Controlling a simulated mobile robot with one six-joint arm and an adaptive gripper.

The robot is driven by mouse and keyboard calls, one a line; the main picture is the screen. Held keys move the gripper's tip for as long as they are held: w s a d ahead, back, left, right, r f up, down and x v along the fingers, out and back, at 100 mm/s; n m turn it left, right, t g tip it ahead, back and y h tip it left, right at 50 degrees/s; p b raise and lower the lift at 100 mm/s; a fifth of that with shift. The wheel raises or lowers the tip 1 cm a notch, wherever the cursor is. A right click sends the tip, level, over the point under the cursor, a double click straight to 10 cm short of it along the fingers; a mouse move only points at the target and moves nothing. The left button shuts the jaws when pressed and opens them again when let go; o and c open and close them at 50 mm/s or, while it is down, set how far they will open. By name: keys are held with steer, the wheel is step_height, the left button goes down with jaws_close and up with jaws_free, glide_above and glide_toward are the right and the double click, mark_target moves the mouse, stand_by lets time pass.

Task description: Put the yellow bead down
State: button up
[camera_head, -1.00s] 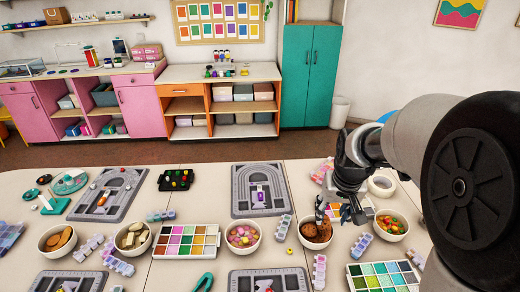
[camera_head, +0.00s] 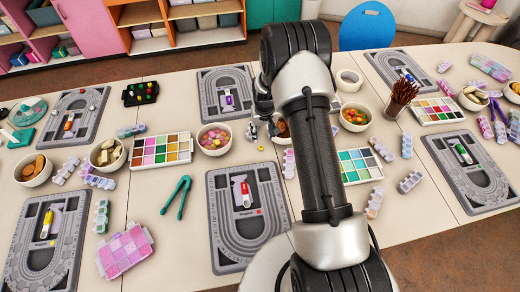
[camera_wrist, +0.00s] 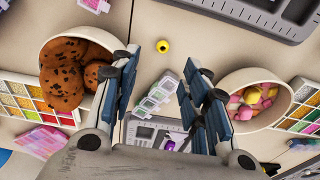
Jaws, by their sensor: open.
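The yellow bead (camera_wrist: 163,46) lies on the bare table top in the wrist view, apart from my fingers. In the head view it is a tiny yellow spot (camera_head: 261,148) below my gripper (camera_head: 266,118). In the wrist view my gripper (camera_wrist: 160,78) is open, with a wide empty gap between its fingers. The bead shows beyond the fingertips, between the cookie bowl and the bowl of pink and yellow pieces. My arm hides part of the table in the head view.
A bowl of cookies (camera_wrist: 98,38) and a bowl of pink and yellow pieces (camera_wrist: 284,80) flank my fingers. A clear bead box (camera_wrist: 157,96) lies between them. Grey bead boards (camera_head: 213,209) and a paint-like colour tray (camera_head: 137,152) stand nearby. Bare table surrounds the bead.

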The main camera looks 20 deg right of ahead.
steer(key=f, duration=0.3)
steer(key=w+f+b, duration=0.1)
steer(key=f, duration=0.2)
steer(key=f+b, duration=0.1)
steer(key=f, duration=0.3)
steer(key=shift+w+a, duration=0.1)
steer(key=shift+w, duration=0.15)
steer(key=shift+c, duration=0.2)
steer(key=c, duration=0.8)
steer(key=shift+c, duration=0.2)
step_height(320, 180, up, 20)
steer(key=p, duration=0.3)
steer(key=shift+p, duration=0.35)
steer(key=s+a+r+b, duration=0.1)
steer(key=s+a, duration=0.3)
steer(key=s, duration=0.1)
steer(key=s+a+r+n+b, duration=0.1)
steer(key=s+a+r, duration=0.1)
steer(key=s+a, duration=0.2)
steer(key=s+a+r+n+b, duration=0.1)
steer(key=s+a+r, duration=0.1)
steer(key=s+a, duration=0.2)
steer(key=shift+s, duration=1.2)
